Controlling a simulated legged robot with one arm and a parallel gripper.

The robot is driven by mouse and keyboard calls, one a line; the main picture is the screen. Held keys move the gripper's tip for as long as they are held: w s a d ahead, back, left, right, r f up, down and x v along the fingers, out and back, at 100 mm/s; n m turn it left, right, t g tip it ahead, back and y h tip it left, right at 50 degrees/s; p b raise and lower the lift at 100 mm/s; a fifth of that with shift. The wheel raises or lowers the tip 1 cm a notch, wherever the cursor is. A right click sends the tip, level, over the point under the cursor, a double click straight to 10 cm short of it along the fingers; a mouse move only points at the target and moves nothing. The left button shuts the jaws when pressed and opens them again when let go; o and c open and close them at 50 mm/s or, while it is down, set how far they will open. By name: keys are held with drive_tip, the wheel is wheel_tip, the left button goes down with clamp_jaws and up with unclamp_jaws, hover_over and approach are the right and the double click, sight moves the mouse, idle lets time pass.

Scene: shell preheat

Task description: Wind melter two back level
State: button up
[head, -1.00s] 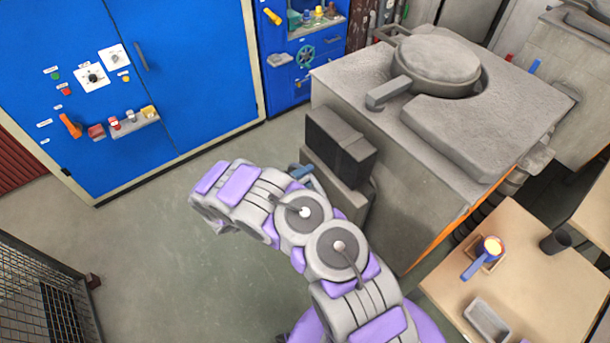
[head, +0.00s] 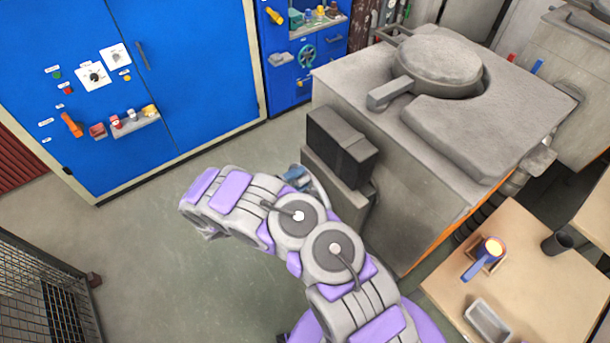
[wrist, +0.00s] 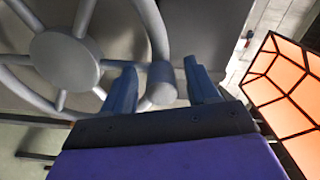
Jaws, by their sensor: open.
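A grey handwheel (wrist: 65,60) fills the left of the wrist view, with spokes, a round hub and a stubby crank handle (wrist: 161,85) on its rim. My gripper (wrist: 160,68) is open, with one blue finger on each side of the handle. I cannot tell whether either finger touches it. In the head view a grey melter (head: 455,205), with a round lidded pot (head: 440,62) in its top, stands right of my arm. I cannot read a number on it. The wheel is mostly hidden there behind my arm, by the melter's near side.
A blue cabinet (head: 185,85) with switches stands at the left, and a wire cage (head: 35,285) at lower left. A wooden table (head: 540,285) at the right holds a glowing ladle (head: 490,248), a dark cup (head: 556,243) and a grey tray (head: 488,318). Floor left of my arm is clear.

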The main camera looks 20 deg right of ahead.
drive_tip(key=v, duration=1.4)
drive_tip(key=shift+a, duration=0.1)
